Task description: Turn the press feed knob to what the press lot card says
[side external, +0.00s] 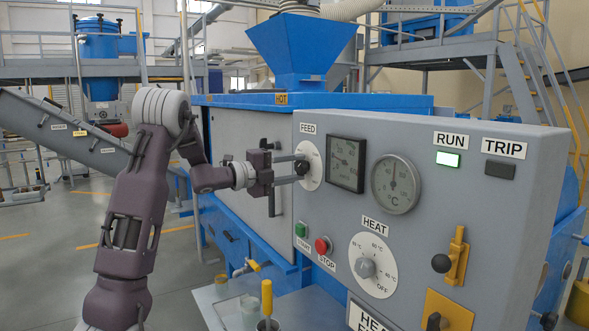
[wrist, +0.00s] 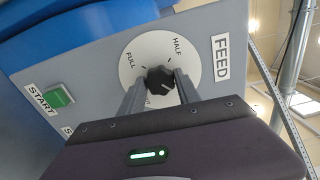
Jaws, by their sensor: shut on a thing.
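The press feed knob is a small black knob (wrist: 160,79) on a round white dial (side external: 313,172) under the FEED label (side external: 308,128). In the wrist view the dial shows FULL and HALF, and a third marking is partly hidden by a finger. My gripper (wrist: 160,92) is shut on the knob, one finger on each side; in the side view my gripper (side external: 300,167) reaches it from the left. Which marking the knob points to, I cannot tell for sure. I cannot make out a lot card in either view.
Right of the feed dial are two gauges (side external: 346,164) (side external: 396,184). Below are a green START button (side external: 301,230), a red STOP button (side external: 323,245) and a HEAT knob (side external: 366,266). The RUN lamp (side external: 448,159) is lit green; the TRIP lamp (side external: 500,169) is dark.

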